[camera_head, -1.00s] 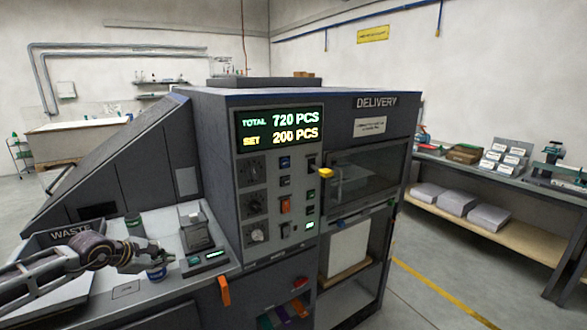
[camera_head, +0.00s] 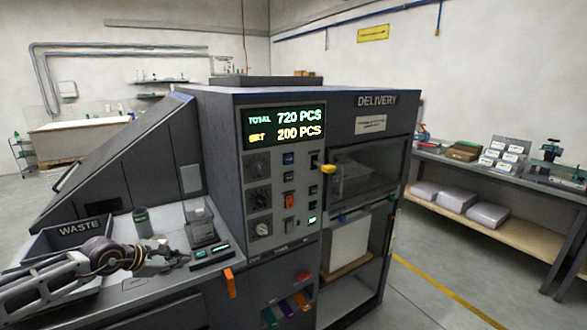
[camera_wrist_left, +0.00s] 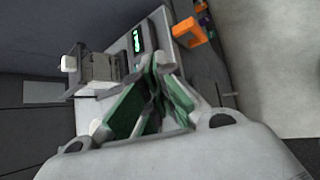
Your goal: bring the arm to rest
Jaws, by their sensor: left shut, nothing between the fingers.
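My left arm comes in from the left in the head view, low over the machine's grey side counter (camera_head: 140,285). Its gripper (camera_head: 184,258) is shut and empty, pointing right toward a small device with a green display (camera_head: 212,253). In the left wrist view the green-padded fingers (camera_wrist_left: 155,65) are closed together above the counter, with the display device (camera_wrist_left: 141,38) just beyond the tips. From the pictures I cannot tell whether the fingertips touch anything. My right gripper is not in view.
A dark WASTE tray (camera_head: 50,240) lies behind the forearm. A dark green-topped cylinder (camera_head: 142,222) and a small grey stand (camera_head: 203,228) are close to the hand. An orange handle (camera_head: 230,283) hangs at the counter's front edge. The machine's control panel (camera_head: 284,190) rises at the right.

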